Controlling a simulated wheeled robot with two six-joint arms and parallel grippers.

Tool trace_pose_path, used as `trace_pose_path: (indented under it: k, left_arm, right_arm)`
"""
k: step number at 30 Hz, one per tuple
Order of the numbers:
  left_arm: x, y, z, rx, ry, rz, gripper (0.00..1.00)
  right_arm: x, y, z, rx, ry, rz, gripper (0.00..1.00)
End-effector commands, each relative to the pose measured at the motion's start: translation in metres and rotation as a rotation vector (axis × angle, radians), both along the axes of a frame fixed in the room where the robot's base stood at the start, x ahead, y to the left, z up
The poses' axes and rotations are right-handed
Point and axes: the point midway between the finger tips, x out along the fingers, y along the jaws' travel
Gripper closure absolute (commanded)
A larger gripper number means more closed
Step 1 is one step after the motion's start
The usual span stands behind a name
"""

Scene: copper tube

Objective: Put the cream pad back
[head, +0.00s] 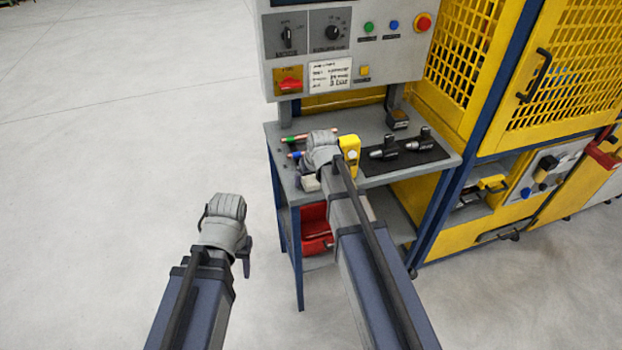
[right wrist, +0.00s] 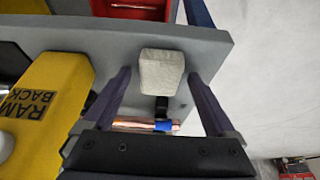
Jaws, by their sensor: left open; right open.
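The cream pad (right wrist: 162,68) is a small pale block near the edge of the grey bench top in the right wrist view. In the head view part of it (head: 310,184) shows at the bench's front left corner, beside my right gripper. My right gripper (right wrist: 157,84) is open, with one dark finger on each side of the pad and a visible gap on both sides. My left gripper (head: 244,258) is open and empty, over the floor left of the bench.
A yellow block marked RAM BACK (right wrist: 42,100) stands close beside the right gripper. A blue-banded copper tube (right wrist: 135,122) lies near the pad. A green-banded tube (head: 295,138) lies behind. Two dark tools (head: 384,148) lie on a black mat. A control panel (head: 350,45) stands behind.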

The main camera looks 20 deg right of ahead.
Motion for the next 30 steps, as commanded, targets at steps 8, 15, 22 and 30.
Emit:
trace_pose_path:
  k: [8, 15, 22, 30]
  left_arm:
    - [0.0, 0.0, 0.003, 0.0, 0.0, 0.0, 0.51]
    - [0.0, 0.0, 0.02, 0.0, 0.0, 0.0, 0.51]
    - [0.0, 0.0, 0.053, 0.0, 0.0, -0.001, 0.51]
    - [0.0, 0.0, 0.095, 0.0, 0.0, -0.002, 0.51]
  right_arm:
    - [0.0, 0.0, 0.003, 0.0, 0.0, 0.0, 0.09]
    - [-0.006, 0.0, 0.021, 0.0, 0.0, 0.0, 0.09]
    - [-0.019, -0.001, 0.053, 0.0, 0.0, 0.0, 0.09]
    - [-0.037, -0.001, 0.095, 0.0, 0.0, 0.0, 0.09]
